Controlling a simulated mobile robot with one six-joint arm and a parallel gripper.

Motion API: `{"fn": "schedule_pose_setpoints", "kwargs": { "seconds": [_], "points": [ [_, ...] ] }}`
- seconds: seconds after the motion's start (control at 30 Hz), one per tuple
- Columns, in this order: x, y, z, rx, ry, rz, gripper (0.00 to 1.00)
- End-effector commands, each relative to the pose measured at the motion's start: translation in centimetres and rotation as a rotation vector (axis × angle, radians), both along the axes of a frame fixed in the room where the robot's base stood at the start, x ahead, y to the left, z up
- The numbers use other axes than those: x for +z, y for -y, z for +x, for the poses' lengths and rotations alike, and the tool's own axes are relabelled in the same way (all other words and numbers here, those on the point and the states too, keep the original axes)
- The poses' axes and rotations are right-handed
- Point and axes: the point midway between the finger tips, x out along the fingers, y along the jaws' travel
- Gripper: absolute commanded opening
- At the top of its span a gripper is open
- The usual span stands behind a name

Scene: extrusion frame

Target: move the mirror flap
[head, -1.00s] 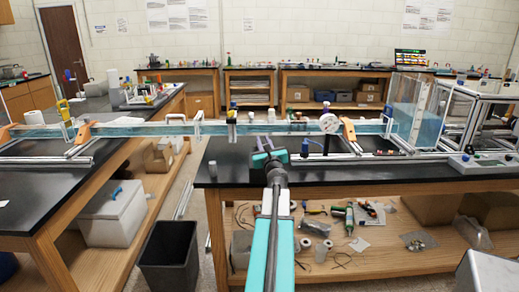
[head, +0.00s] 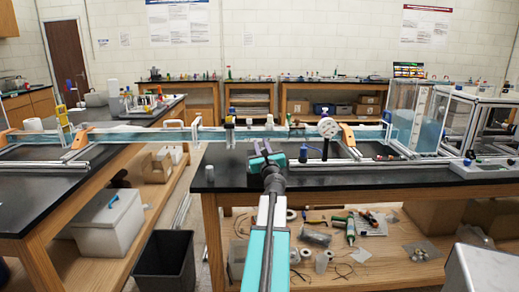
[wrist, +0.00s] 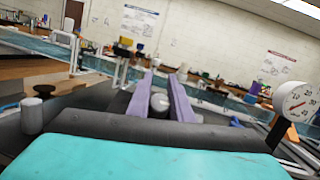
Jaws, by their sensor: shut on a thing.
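My gripper (head: 262,150) reaches out over the black bench, in front of the long water channel (head: 265,134). Its two purple fingers also show in the wrist view (wrist: 161,84), close together and pointing at the channel. A small grey rounded piece (wrist: 160,103) sits between the fingers, and they are shut on it. Most of it is hidden by the fingers. I cannot tell whether this piece belongs to the mirror flap, and I cannot pick out the flap elsewhere.
A round dial gauge (head: 327,127) stands right of my gripper, with a dark blue bottle (head: 304,153) nearby. A glass tank (head: 414,120) is at the right.

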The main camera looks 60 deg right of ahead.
Motion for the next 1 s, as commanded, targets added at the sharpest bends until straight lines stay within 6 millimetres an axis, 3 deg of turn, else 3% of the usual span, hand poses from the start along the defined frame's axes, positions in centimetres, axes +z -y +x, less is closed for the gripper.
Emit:
{"fn": "schedule_pose_setpoints", "kwargs": {
  "seconds": [0.1, 0.13, 0.23, 0.67, 1.0],
  "points": [
    [0.1, 0.1, -0.1, -0.001, 0.000, 0.000, 0.00],
    [0.0, 0.1, -0.1, -0.002, 0.000, 0.000, 0.21],
    [0.0, 0.1, -0.2, -0.002, 0.000, 0.000, 0.38],
    [-0.1, -0.1, -0.2, -0.002, 0.000, 0.000, 0.39],
    [-0.6, -2.2, -0.7, 0.000, 0.002, 0.001, 0.39]
  ]
}}
